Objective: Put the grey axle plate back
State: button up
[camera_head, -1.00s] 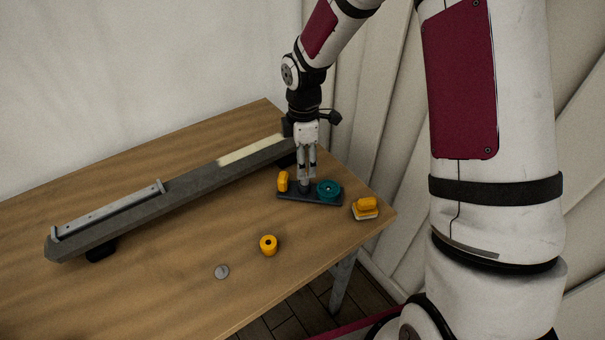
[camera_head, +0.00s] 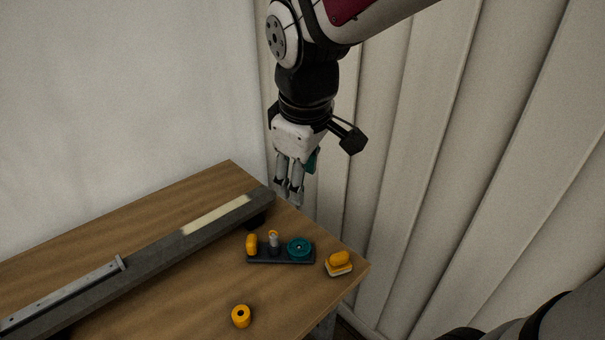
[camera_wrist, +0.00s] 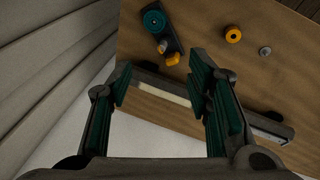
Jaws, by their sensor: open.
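A dark grey plate (camera_head: 283,256) lies flat near the table's right end; I cannot tell if it is the grey axle plate. On it are a yellow piece (camera_head: 251,243), a short grey post (camera_head: 273,243) and a teal wheel (camera_head: 299,247). A small grey disc (camera_wrist: 265,51), another possible match, lies on the table in the wrist view. It is outside the current head view. My gripper (camera_head: 290,197) is open and empty, held above and behind the plate. Its teal-padded fingers (camera_wrist: 166,105) are wide apart in the wrist view, with nothing between them.
A long dark spar (camera_head: 150,249) with a pale strip (camera_head: 216,215) and a metal rail (camera_head: 62,295) lies along the table (camera_head: 190,190). A yellow roller (camera_head: 241,316) stands in front. A yellow block on a pale base (camera_head: 339,264) is near the right edge. A wall and pale panels stand behind.

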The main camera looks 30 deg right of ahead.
jog(key=s+r+m+t+y, duration=0.1)
jog(key=s+r+m+t, duration=0.1)
jog(key=s+r+m, duration=0.2)
jog(key=shift+s+m, duration=1.5)
jog(key=shift+s, duration=2.35)
